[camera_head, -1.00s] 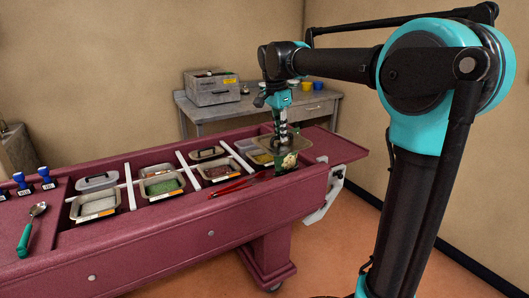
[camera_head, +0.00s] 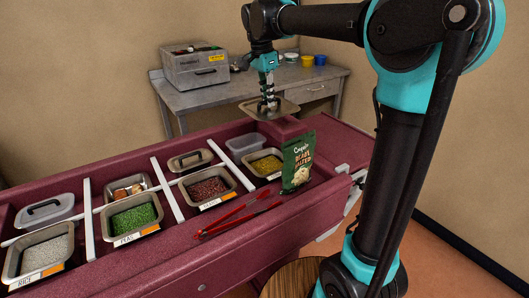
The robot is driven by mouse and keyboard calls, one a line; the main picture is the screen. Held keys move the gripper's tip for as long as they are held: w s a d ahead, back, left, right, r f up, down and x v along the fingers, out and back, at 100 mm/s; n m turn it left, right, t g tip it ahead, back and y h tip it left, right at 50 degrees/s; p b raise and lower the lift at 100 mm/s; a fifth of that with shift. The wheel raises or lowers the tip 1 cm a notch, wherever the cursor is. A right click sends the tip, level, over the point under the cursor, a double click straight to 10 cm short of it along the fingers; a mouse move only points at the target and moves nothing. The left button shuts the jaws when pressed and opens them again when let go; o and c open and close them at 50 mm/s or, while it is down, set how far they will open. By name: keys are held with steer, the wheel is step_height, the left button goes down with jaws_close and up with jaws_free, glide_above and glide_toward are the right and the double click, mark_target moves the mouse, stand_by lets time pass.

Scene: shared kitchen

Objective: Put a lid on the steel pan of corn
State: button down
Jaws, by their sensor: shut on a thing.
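The steel pan of corn (camera_head: 249,166) is uncovered at the right end of the maroon counter, with yellow kernels showing in it. My gripper (camera_head: 268,104) is shut on the handle of a steel lid (camera_head: 284,112). The lid is roughly level, held in the air above the counter's far edge, behind the pan and apart from it. Another steel lid with a dark handle (camera_head: 178,164) lies behind the pan of dark red beans. A grey lid (camera_head: 62,206) lies behind the pan of rice.
A green snack bag (camera_head: 299,158) stands upright right of the corn. A clear container (camera_head: 236,142) sits behind it. Red tongs (camera_head: 232,217) lie in front. Pans of beans (camera_head: 209,187), peas (camera_head: 134,216) and rice (camera_head: 43,254) extend left. A grey side table (camera_head: 218,100) stands behind.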

steer(key=shift+w+f, duration=0.2)
steer(key=shift+w, duration=0.1)
step_height(320, 180, down, 20)
steer(key=shift+r, duration=0.2)
steer(key=shift+a+f, duration=0.1)
steer(key=shift+f, duration=0.5)
steer(key=c, duration=1.6)
jaws_free()
steer(key=shift+r, duration=0.1)
step_height(320, 180, up, 13)
steer(key=a, duration=0.1)
steer(key=shift+s+a, duration=0.25)
steer(key=shift+s, duration=0.2)
